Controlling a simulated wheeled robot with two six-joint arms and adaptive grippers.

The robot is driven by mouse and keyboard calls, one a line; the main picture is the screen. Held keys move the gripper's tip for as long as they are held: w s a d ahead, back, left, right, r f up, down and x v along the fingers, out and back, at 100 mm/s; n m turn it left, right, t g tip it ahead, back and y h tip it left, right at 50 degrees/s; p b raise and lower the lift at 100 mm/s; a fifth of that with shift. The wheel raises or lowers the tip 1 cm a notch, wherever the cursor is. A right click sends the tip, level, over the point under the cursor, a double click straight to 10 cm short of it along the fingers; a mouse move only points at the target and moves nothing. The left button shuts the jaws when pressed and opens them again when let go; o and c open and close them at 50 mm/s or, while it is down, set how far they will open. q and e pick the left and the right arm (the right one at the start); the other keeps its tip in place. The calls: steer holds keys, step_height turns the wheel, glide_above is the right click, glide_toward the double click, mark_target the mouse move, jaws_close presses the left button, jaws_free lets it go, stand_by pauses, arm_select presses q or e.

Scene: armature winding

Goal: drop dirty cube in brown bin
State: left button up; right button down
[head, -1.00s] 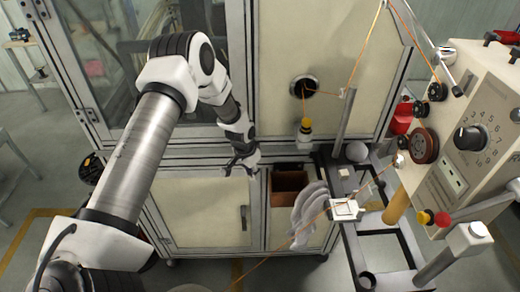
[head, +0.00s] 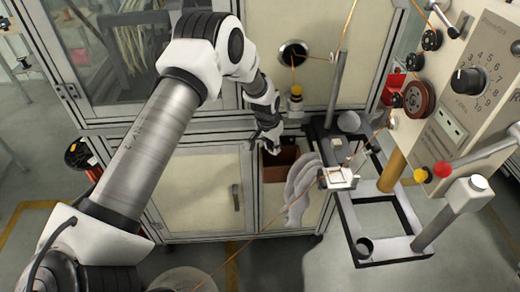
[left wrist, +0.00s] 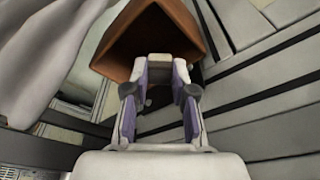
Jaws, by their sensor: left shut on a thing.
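The brown bin (head: 283,162) stands open-topped in the recess beside the pale cabinet door, below the spool hole. It also shows at the top of the left wrist view (left wrist: 118,52), with its dark inside facing me. My left gripper (head: 272,146) is at the bin's upper left edge in the head view. In the left wrist view the gripper (left wrist: 159,80) points toward the bin's opening. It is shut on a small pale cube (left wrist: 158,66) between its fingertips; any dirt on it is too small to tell. My right gripper is out of view.
Grey-white cloth or gloves (head: 303,190) hang just right of the bin. A black metal frame (head: 350,225) and a control panel (head: 475,80) with knobs stand to the right. Orange wire (head: 262,235) runs across the front.

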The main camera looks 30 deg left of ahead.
arm_select(q)
steer(key=shift+w+d+f, duration=0.2)
steer(key=shift+w+d, duration=0.4)
steer(key=shift+d+r, duration=0.1)
steer(key=shift+d, duration=0.05)
steer(key=o, duration=1)
steer(key=shift+c, duration=0.2)
